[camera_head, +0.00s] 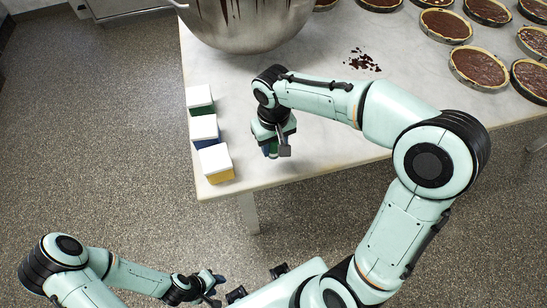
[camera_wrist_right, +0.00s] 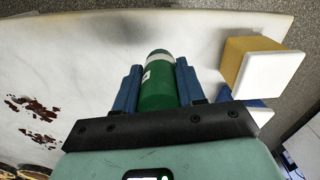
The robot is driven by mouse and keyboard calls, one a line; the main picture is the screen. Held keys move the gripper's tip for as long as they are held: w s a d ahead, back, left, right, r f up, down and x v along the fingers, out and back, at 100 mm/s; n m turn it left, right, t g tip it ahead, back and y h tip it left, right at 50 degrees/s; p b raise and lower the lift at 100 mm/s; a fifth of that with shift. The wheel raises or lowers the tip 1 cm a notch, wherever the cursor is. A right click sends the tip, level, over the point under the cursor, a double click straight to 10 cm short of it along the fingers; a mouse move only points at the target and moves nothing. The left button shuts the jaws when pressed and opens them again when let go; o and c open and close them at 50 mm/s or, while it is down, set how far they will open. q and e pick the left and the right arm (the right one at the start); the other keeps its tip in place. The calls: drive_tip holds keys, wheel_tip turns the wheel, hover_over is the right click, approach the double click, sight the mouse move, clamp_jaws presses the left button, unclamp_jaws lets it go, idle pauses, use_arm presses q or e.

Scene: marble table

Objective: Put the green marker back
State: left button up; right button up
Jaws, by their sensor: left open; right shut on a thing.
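The green marker (camera_wrist_right: 158,85) is between the two blue fingers of my right gripper (camera_wrist_right: 156,70), which is shut on it. In the head view my right gripper (camera_head: 271,152) is over the table near its front edge, to the right of the holders, and mostly hides the marker. Three holders with white faces stand in a row along the left edge: green (camera_head: 199,98), blue (camera_head: 204,129) and yellow (camera_head: 215,162). The yellow one also shows in the wrist view (camera_wrist_right: 270,68), with part of the blue one below it. My left gripper (camera_head: 214,288) is open and empty, low and off the table.
A large metal bowl (camera_head: 245,25) with chocolate streaks stands behind the holders on the marble table (camera_head: 330,150). Chocolate shavings (camera_head: 363,60) lie right of it. Several chocolate tarts (camera_head: 478,67) fill the back right. The marble between my right gripper and the holders is clear.

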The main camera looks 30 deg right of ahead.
wheel_tip(320, 180, down, 7)
drive_tip(key=shift+r, duration=0.1)
use_arm(q)
drive_tip(key=shift+s+f, duration=0.25)
drive_tip(key=shift+f, duration=0.15)
use_arm(e)
drive_tip(key=shift+w+f+b, duration=0.1)
drive_tip(key=shift+f+b, duration=0.2)
drive_tip(key=shift+b, duration=0.15)
drive_tip(key=o, duration=1)
use_arm(q)
drive_tip(key=shift+s+f, duration=0.15)
drive_tip(key=shift+f, duration=0.05)
use_arm(e)
drive_tip(key=shift+o, duration=0.2)
drive_tip(key=shift+r, duration=0.1)
use_arm(q)
drive_tip(key=shift+r, duration=0.1)
